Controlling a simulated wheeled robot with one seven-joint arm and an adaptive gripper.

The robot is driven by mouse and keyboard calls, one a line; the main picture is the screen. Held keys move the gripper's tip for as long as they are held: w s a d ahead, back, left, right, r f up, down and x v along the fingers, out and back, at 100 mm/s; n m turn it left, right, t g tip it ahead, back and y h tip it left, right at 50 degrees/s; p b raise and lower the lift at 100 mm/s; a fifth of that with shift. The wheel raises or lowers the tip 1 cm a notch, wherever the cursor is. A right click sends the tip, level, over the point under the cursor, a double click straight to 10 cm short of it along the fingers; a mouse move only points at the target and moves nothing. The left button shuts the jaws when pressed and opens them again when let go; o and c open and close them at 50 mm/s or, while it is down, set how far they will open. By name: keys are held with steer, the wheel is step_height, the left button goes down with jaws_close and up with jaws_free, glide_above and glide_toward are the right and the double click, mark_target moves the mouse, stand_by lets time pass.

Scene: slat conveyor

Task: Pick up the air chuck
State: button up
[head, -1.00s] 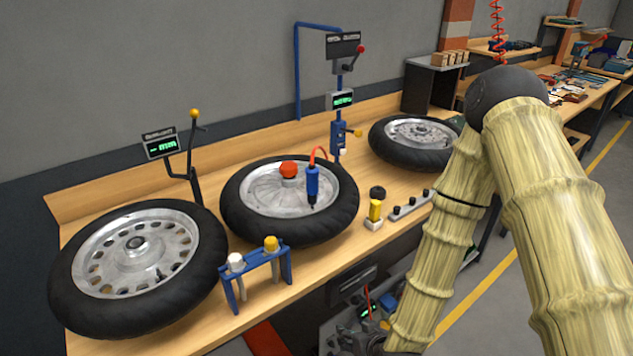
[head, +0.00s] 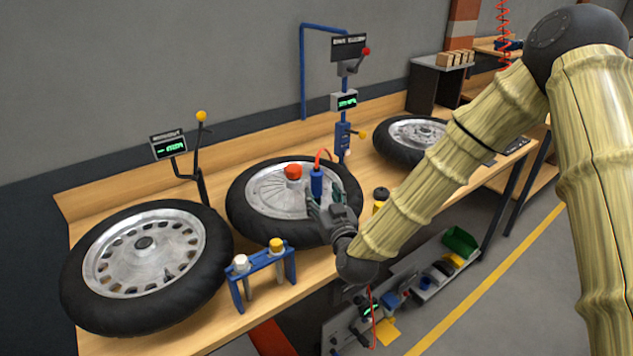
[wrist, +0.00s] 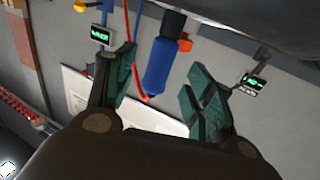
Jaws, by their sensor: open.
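The air chuck (head: 317,184) looks to be the blue cylindrical tool with a red hose at its top, standing upright over the middle wheel (head: 243,217) in the head view. My gripper hides the chuck's lower end in the head view.
A red knob (head: 293,172) sits on the middle wheel's hub. A blue rack (head: 264,264) with white and yellow tools stands in front. Other wheels lie left (head: 75,285) and behind right (head: 386,143). A blue post (head: 341,140) with a display rises behind.

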mark_target(318, 188)
steer(key=shift+r+p+x, duration=0.2)
steer(key=shift+p+x, duration=1.5)
steer(key=shift+x, duration=0.75)
steer(key=shift+w+a+f, duration=0.15)
steer(key=shift+w, duration=0.2)
jaws_close()
